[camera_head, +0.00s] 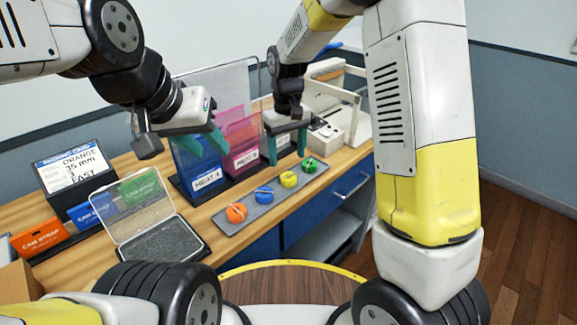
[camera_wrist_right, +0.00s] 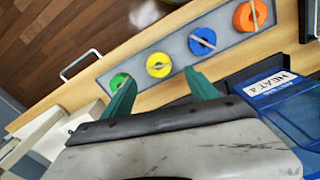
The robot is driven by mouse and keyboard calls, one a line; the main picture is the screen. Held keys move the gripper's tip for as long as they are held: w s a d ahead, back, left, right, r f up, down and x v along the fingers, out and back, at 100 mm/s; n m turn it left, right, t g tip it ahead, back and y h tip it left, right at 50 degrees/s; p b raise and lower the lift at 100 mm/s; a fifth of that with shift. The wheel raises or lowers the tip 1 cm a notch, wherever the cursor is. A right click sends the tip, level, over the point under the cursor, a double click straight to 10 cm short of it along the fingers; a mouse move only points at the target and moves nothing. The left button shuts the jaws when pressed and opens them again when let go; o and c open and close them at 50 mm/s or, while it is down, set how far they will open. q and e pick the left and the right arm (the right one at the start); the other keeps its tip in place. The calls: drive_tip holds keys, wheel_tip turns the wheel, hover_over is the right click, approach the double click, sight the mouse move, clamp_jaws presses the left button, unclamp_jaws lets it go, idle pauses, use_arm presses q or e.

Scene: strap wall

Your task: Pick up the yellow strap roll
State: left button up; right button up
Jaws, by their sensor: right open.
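The yellow strap roll (camera_head: 288,180) lies on a long grey tray (camera_head: 261,208), between the blue roll (camera_head: 264,193) and the green roll (camera_head: 309,165). An orange roll (camera_head: 236,213) lies at the tray's near left end. My right gripper (camera_head: 288,149) is open and empty, fingers down, above and behind the tray. In the right wrist view the yellow roll (camera_wrist_right: 158,65) shows just beyond and between the fingertips (camera_wrist_right: 159,77), apart from them. My left gripper (camera_head: 175,134) looks open and empty, over the table left of the tray.
Blue and pink bins (camera_head: 240,145) with labels stand behind the tray. A clear-lidded case (camera_head: 160,243) stands open at the left. A sign (camera_head: 73,170) reads ORANGE 35 mm EAST. Boxed cam straps (camera_head: 40,238) are at the far left. A white machine (camera_head: 340,110) stands behind right.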

sight(288, 176)
wheel_tip(288, 176, down, 7)
drive_tip(key=shift+d+r, duration=0.1)
drive_tip(key=shift+d, duration=0.05)
drive_tip(key=c, duration=1.4)
drive_tip(key=shift+c, duration=0.2)
